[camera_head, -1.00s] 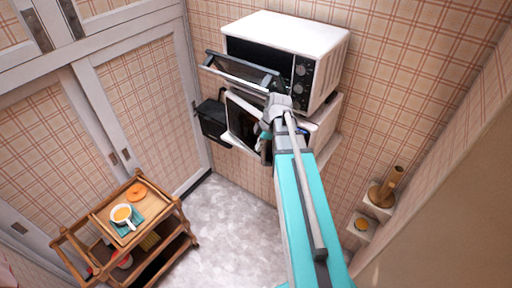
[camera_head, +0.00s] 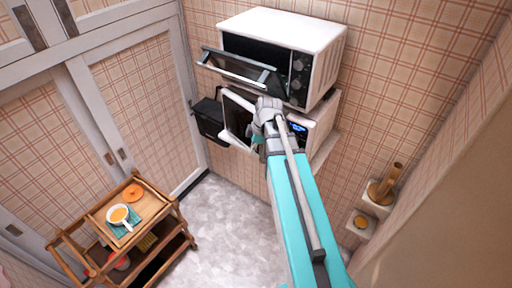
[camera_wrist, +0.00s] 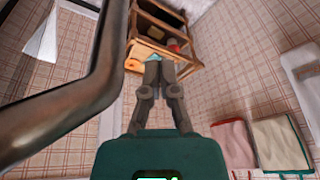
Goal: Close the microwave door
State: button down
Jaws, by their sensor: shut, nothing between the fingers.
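The lower white microwave (camera_head: 321,118) sits on a wall shelf, with a small blue display on its front. Its white-framed door (camera_head: 236,142) stands open, swung out to the left. My gripper (camera_head: 262,117) is in front of the microwave, between the open door and the display side. My wrist hides part of the door and cavity, and I cannot tell whether it touches the door. In the wrist view my gripper (camera_wrist: 158,62) has its fingers together and empty, pointing towards the trolley below.
A white toaster oven (camera_head: 300,30) stands above, its glass door (camera_head: 238,65) dropped open over my wrist. A large dark bar (camera_wrist: 105,70) is close on the left in the wrist view. A wooden trolley (camera_head: 150,207) stands at lower left. The grey floor (camera_head: 228,225) is clear.

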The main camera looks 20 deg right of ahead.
jog(key=s+a+f+m+h+b, duration=0.1)
jog(key=s+a+f+m+b, duration=0.2)
jog(key=a+f+m+b, duration=0.3)
jog(key=s+a+f+m+h+b, duration=0.2)
jog(key=s+a+f+m+b, duration=0.1)
jog(key=a+f+m+b, duration=0.3)
jog(key=shift+s+f+m+g, duration=0.3)
jog(key=shift+f+m, duration=0.4)
jog(key=shift+f, duration=0.1)
jog(key=shift+a, duration=0.1)
